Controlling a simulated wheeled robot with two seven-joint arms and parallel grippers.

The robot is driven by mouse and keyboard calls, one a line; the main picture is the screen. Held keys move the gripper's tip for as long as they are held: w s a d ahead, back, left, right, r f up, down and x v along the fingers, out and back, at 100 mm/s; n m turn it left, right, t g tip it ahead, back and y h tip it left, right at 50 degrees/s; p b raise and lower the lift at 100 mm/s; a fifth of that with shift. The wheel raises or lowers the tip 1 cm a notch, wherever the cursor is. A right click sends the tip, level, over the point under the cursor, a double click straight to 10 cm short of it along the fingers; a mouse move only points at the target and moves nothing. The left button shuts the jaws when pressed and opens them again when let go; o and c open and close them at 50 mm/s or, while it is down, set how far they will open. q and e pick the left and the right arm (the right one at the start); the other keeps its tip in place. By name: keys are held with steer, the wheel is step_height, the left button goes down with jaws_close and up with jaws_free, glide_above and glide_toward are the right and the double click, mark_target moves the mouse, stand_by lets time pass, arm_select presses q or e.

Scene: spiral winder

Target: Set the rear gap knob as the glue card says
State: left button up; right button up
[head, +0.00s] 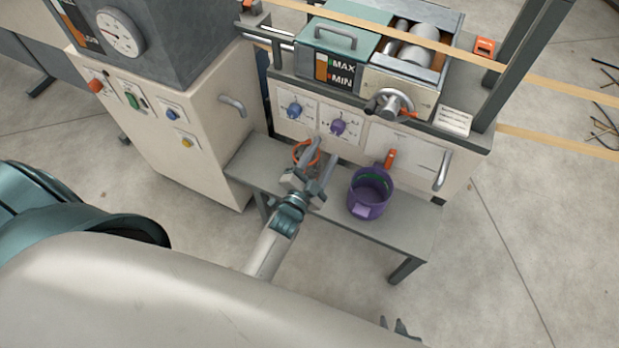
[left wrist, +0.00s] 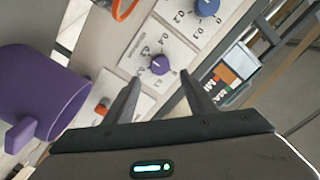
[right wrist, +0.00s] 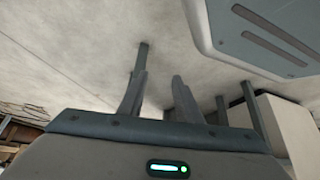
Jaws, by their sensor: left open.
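Two knobs sit on white dial plates on the machine front, a blue knob (head: 294,110) and a purple knob (head: 338,127). I cannot read which is the rear gap knob. In the left wrist view the purple knob (left wrist: 160,65) shows a pale pointer mark and numbers around it; the blue knob (left wrist: 206,7) is at the top. My left gripper (head: 319,153) is open before the panel, its fingertips either side of the purple knob in the wrist view, apparently short of it. A white card (head: 453,122) with unreadable print is at right. My right gripper (right wrist: 160,75) is open and empty over the floor.
A purple bucket (head: 370,192) stands on the grey bench (head: 405,228), right of my left gripper. An orange ring (head: 305,152) lies behind that gripper. A handwheel (head: 389,104), an orange lever (head: 390,158) and a grey handle (head: 441,170) project from the machine.

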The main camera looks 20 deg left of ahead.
arm_select(q)
steer(key=s, duration=0.8)
steer(key=shift+s+a+b, duration=0.15)
steer(key=shift+s+b, duration=0.1)
steer(key=shift+b, duration=0.1)
arm_select(e)
steer(key=shift+s+d+f+g, duration=0.15)
steer(key=shift+d+f+g, duration=0.15)
steer(key=shift+d, duration=0.3)
steer(key=shift+s, duration=0.15)
arm_select(q)
steer(key=shift+f, duration=0.1)
arm_select(e)
steer(key=shift+a, duration=0.1)
arm_select(q)
steer(key=s+d+f+n+g, duration=0.1)
steer(key=s+f+n+g, duration=0.15)
steer(key=f, duration=0.55)
steer(key=s+d+f+n+g, duration=0.1)
steer(key=s+f+g, duration=0.2)
steer(key=f, duration=0.6)
steer(key=s+a+f+n+g, duration=0.1)
steer(key=s+f+n+g, duration=0.2)
steer(key=s+f+g, duration=0.4)
steer(key=s+f, duration=0.8)
steer(key=f, duration=0.1)
steer(key=shift+s+h, duration=0.25)
steer(key=shift+h, duration=0.15)
